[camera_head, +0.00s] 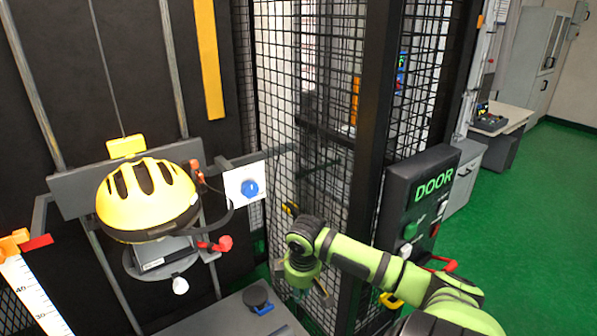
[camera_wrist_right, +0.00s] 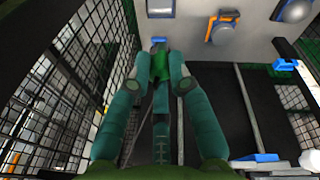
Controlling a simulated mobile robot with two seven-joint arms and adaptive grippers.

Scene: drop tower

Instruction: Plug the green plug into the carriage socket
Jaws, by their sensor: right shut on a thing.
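My right gripper (camera_head: 301,284) hangs downward in front of the mesh fence, right of the carriage (camera_head: 72,190). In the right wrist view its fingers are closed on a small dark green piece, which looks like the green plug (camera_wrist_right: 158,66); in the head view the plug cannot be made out. The carriage carries a yellow helmet (camera_head: 147,195). A round blue fitting (camera_head: 249,188) on a white plate sits at the carriage's right, up and left of the gripper and apart from it. I cannot tell if it is the carriage socket. My left gripper is not in view.
A mesh fence (camera_head: 310,110) with dark posts stands behind my right arm. A black DOOR box (camera_head: 421,195) is close on its right. A grey base (camera_head: 215,318) with a dark blue round part (camera_head: 257,297) lies below the carriage. Green floor is open at right.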

